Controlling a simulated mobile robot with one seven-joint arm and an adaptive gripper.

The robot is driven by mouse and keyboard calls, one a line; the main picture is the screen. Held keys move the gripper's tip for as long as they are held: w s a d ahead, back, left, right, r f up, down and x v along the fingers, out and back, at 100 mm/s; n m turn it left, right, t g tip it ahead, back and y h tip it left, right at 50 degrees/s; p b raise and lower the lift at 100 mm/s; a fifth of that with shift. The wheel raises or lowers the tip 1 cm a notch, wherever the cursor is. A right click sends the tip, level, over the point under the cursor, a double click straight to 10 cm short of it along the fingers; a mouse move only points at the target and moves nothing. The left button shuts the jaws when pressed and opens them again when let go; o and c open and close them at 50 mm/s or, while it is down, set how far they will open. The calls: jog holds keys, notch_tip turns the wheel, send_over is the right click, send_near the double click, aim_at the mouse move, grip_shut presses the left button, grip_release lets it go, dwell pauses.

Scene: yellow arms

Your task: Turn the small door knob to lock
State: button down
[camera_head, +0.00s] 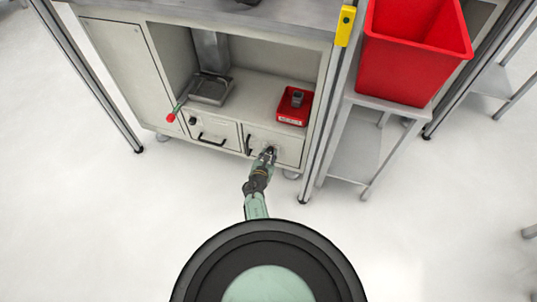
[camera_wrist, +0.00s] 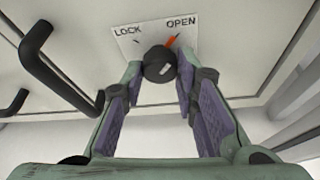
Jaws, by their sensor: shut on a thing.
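The small door knob (camera_wrist: 159,65) is dark and round, on a pale door front below a white label plate (camera_wrist: 127,40). The plate reads LOCK on the left and OPEN on the right. An orange pointer mark (camera_wrist: 170,42) shows beside the knob, toward OPEN. My gripper (camera_wrist: 159,72) has one finger on each side of the knob and is shut on it. In the head view my gripper (camera_head: 268,154) is at the right-hand lower door (camera_head: 289,148) of the cabinet and covers most of the knob.
A black door handle (camera_head: 248,144) is left of my gripper; handles also show in the wrist view (camera_wrist: 55,70). Another small front (camera_head: 213,129) is to the left. Above are a red tray (camera_head: 294,107) and a grey device (camera_head: 211,89). A red bin (camera_head: 413,50) stands right. The floor in front is clear.

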jog(key=shift+a+r+n+h+p, duration=0.1)
jog(key=shift+n+h+p, duration=0.55)
jog(key=shift+n, duration=0.45)
jog(key=n+h, duration=0.1)
jog(key=n+g+h, duration=0.1)
jog(key=n, duration=0.1)
jog(key=shift+w+a+f+b, duration=0.1)
jog(key=shift+f+b, duration=0.1)
jog(key=shift+b, duration=0.2)
jog(key=n+h+b, duration=0.3)
jog(key=n, duration=0.1)
jog(key=shift+f, duration=0.2)
jog(key=shift+r+n+t+h+b, duration=0.1)
jog(key=shift+n+t+h+b, duration=0.4)
jog(key=shift+n+b, duration=0.95)
jog(key=shift+h, duration=0.25)
jog(key=c, duration=1.3)
grip_release()
jog(key=shift+a, duration=0.1)
